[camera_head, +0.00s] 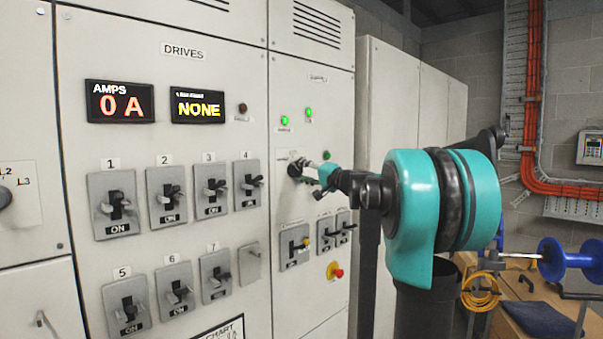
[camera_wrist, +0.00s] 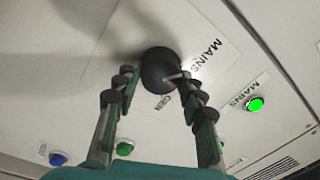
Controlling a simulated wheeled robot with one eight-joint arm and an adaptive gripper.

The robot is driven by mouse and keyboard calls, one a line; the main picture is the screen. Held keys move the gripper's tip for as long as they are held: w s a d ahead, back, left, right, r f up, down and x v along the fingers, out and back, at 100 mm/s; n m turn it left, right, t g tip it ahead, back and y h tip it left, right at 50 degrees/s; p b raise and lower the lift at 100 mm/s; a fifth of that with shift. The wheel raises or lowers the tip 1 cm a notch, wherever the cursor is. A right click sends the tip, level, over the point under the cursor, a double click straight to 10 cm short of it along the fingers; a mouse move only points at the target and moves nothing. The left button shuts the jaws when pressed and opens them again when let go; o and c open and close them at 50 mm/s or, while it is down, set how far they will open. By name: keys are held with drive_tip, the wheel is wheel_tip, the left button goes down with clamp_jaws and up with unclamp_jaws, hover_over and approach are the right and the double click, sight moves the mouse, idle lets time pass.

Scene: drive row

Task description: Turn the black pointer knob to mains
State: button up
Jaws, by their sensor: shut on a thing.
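The black pointer knob (camera_wrist: 158,66) sits on a pale plate in the wrist view. My gripper (camera_wrist: 160,80) has a finger on either side of it and is shut on it. A pale mark shows at the knob's lower right, next to one finger. I cannot tell exactly which label the pointer faces. In the head view my gripper (camera_head: 312,170) reaches the knob (camera_head: 296,168) on the right panel from the right.
A yellow display (camera_head: 198,107) reads NONE, and an amps display (camera_head: 120,102) reads 0 A. A lit green lamp (camera_wrist: 255,104) is beside another MAINS label. Several breaker switches cover the left panel. Small switches (camera_head: 294,246) and a red emergency button (camera_head: 335,271) are below the knob.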

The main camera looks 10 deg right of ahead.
drive_tip(key=shift+f, duration=0.1)
drive_tip(key=o, duration=1.2)
drive_tip(key=shift+c, duration=0.2)
drive_tip(key=r+v, duration=0.1)
drive_tip(key=v, duration=1.1)
drive_tip(key=shift+f, duration=0.4)
drive_tip(key=shift+s, duration=0.1)
